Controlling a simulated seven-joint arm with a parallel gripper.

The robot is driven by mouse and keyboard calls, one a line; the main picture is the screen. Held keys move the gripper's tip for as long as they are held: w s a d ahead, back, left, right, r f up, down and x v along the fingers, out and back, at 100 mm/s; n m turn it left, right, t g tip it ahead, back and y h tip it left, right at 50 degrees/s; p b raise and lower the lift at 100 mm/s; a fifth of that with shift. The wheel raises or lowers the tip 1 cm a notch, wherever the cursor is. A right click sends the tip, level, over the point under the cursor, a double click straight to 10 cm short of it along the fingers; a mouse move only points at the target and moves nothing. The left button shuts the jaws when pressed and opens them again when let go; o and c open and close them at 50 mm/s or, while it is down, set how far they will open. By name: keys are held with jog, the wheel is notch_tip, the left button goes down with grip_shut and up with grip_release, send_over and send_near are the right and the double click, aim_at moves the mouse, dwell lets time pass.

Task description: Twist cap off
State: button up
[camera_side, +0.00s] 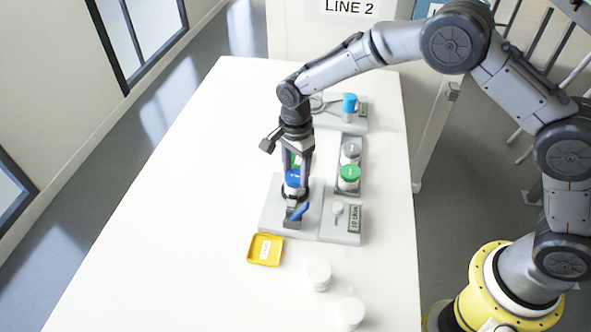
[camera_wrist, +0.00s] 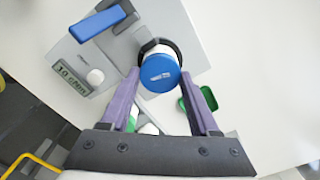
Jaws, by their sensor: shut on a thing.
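A white jar with a blue cap (camera_side: 293,178) stands upright in the clamp of a grey fixture (camera_side: 270,215). The clamp has a blue lever (camera_side: 299,212) in front. My gripper (camera_side: 296,175) points down from above, with its fingers at the cap's sides. In the wrist view the blue cap (camera_wrist: 159,75) lies between the tips of my gripper (camera_wrist: 159,80), which is shut on it. The dark clamp ring (camera_wrist: 150,48) shows around the white jar below. The cap looks seated on the jar; the thread is hidden.
A display (camera_side: 355,217) and white knob sit right of the clamp. A grey rack holds a green-capped jar (camera_side: 349,174) and a grey-capped jar (camera_side: 350,152). A blue-topped item (camera_side: 349,103) stands behind. A yellow tray (camera_side: 265,250) and white containers (camera_side: 317,275) stand in front. The table's left side is clear.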

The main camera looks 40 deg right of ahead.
jog(key=shift+r, duration=0.25)
jog(key=shift+f, duration=0.2)
dwell(0.4)
jog(key=o, duration=0.7)
jog(key=c, duration=0.6)
jog(key=n, duration=0.3)
jog(key=shift+f, duration=0.1)
jog(key=shift+r, duration=1.5)
